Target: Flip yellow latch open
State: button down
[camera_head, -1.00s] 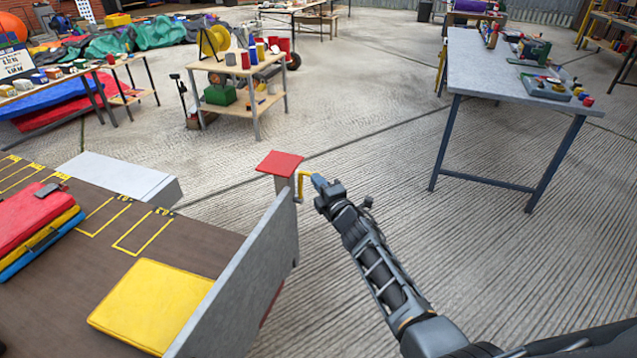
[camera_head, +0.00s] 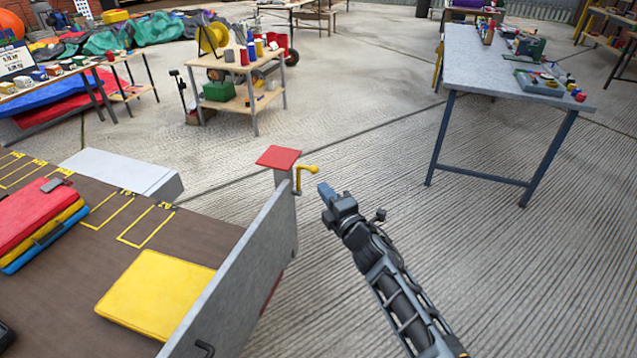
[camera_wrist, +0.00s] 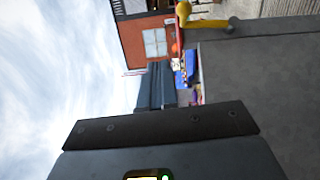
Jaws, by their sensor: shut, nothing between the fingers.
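The yellow latch (camera_head: 301,179) is mounted on the end of the grey panel (camera_head: 236,278), beside a red-topped post (camera_head: 278,158). It has an upright part, and its bent arm sticks out to the right, ending in a round knob. In the wrist view the latch (camera_wrist: 207,23) is at the top, against a grey surface. My gripper (camera_head: 324,190) is shut and empty, its blue-grey tip just right of and a little below the knob, with a small gap between them. Dark gripper parts fill the bottom of the wrist view.
A brown deck (camera_head: 70,295) with a yellow pad (camera_head: 155,294) and stacked coloured pads (camera_head: 32,222) lies left of the panel. A grey workbench (camera_head: 500,70) stands at the right.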

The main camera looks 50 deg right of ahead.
jog(key=shift+v, duration=0.95)
jog(key=shift+s+a+r, duration=0.1)
jog(key=shift+r, duration=0.05)
jog(key=s+a+m+y, duration=0.4)
jog(key=s+a+m, duration=0.2)
jog(key=s+a, duration=1.3)
jog(key=s+a+r+m+g+y, duration=0.1)
jog(key=s+a+r+m, duration=0.2)
jog(key=s+r, duration=0.3)
jog(key=s+a+r+m+g+y, duration=0.1)
jog(key=s+a+r+m, duration=0.3)
jog(key=s, duration=0.7)
notch_tip(320, 180, up, 2)
jog(key=shift+s+a+r+m+y, duration=0.1)
jog(key=shift+s+a+m+y, duration=0.25)
jog(key=shift+m+y, duration=0.2)
